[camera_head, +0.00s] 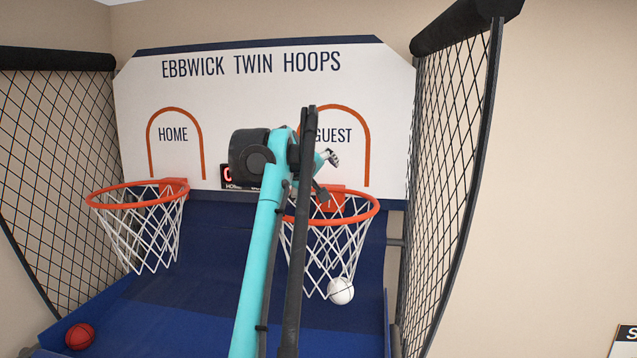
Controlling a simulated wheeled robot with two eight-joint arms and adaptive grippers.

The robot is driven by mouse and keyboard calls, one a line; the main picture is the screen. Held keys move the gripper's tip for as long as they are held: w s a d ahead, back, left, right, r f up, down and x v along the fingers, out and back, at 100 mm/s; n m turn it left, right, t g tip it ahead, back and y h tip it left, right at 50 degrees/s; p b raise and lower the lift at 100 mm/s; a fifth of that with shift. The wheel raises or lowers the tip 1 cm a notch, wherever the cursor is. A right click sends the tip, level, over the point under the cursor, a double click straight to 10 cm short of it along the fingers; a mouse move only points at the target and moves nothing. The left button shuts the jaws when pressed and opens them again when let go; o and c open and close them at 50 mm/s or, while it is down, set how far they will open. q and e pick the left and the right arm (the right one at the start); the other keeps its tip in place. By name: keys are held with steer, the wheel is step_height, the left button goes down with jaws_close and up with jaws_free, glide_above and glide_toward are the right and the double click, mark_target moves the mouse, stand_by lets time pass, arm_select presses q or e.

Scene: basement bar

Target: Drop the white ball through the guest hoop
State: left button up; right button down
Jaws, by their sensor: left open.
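The white ball (341,291) shows at the lower end of the guest hoop's net, below the rim. I cannot tell whether it is still inside the net's bottom opening or just clear of it. The guest hoop (372,212) is an orange rim with a white net, under the word GUEST on the backboard. My left arm reaches up in front of this hoop and hides the left part of its rim and net. My left gripper (333,158) is above the rim, small and partly turned away, open with no ball in it. My right gripper is not in view.
The home hoop (95,199) hangs at the left. A red ball (80,336) lies low on the blue ramp (195,305). Black side nets (455,140) flank the white backboard (260,90). A scoreboard (228,177) between the hoops is mostly hidden by my arm.

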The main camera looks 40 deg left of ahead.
arm_select(q)
steer(key=v, duration=1.2)
